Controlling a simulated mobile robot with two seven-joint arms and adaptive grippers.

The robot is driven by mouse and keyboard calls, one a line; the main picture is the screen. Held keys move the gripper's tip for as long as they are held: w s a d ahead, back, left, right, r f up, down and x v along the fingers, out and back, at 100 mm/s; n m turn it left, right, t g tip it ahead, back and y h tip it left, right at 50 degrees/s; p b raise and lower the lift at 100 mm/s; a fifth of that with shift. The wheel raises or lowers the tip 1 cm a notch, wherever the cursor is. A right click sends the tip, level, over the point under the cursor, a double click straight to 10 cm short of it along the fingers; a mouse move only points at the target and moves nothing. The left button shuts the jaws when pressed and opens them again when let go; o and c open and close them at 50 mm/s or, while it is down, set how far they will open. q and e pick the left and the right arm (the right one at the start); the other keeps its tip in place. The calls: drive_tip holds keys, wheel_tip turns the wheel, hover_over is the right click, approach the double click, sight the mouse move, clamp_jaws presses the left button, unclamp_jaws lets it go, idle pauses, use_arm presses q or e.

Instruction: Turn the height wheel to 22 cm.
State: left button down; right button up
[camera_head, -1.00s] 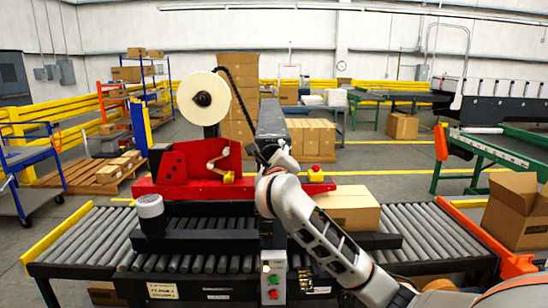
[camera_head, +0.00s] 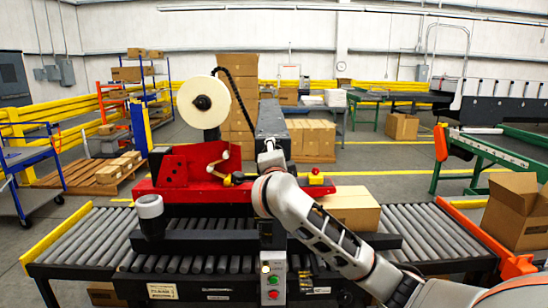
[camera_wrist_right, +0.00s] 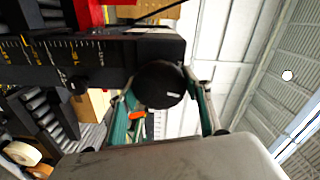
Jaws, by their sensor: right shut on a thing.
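The height wheel (camera_wrist_right: 158,88) is a round black knob with a small pale mark, at the end of a black beam in the right wrist view. My right gripper (camera_wrist_right: 165,92) is shut on it, with one green-lined finger on each side. A black scale (camera_wrist_right: 60,52) with yellow marks and numbers runs along the left. Its reading is too small to tell. In the head view my right gripper (camera_head: 270,158) is at the black column (camera_head: 270,122), and my own arm mostly hides the wheel. My left gripper is not in view.
The red tape machine (camera_head: 190,165) with a white tape reel (camera_head: 203,102) is left of the column. A carton (camera_head: 350,208) lies on the roller conveyor (camera_head: 425,235) behind my arm. A control box with buttons (camera_head: 272,280) stands in front. An open carton (camera_head: 515,210) is at right.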

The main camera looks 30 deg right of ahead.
drive_tip(key=shift+n, duration=1.1)
drive_tip(key=o, duration=1.1)
drive_tip(key=v, duration=1.2)
